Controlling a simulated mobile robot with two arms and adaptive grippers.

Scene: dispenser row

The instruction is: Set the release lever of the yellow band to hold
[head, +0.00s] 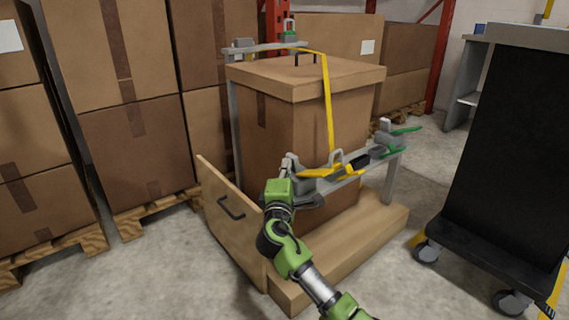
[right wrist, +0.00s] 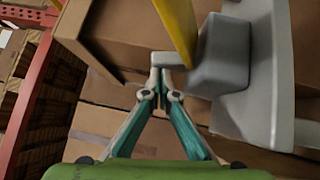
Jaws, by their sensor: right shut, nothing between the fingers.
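The yellow band (head: 328,105) runs over the top of a large brown box (head: 272,125) and down its front to a grey rail (head: 352,180). Yellow lever parts (head: 318,172) lie at the rail by the band's lower end; their setting is too small to tell. My right gripper (head: 290,162) is at the rail's left end, beside these parts. In the right wrist view its fingers (right wrist: 163,76) are shut and empty, close to a grey block (right wrist: 222,55) and a yellow strip (right wrist: 178,30). I cannot tell whether they touch. My left gripper is not in view.
A green lever (head: 405,130) is at the rail's right end. A wooden panel with a dark handle (head: 232,208) stands at the left front. Stacked cartons (head: 140,130) fill the left and back. A black cart (head: 515,150) stands right. Floor between is free.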

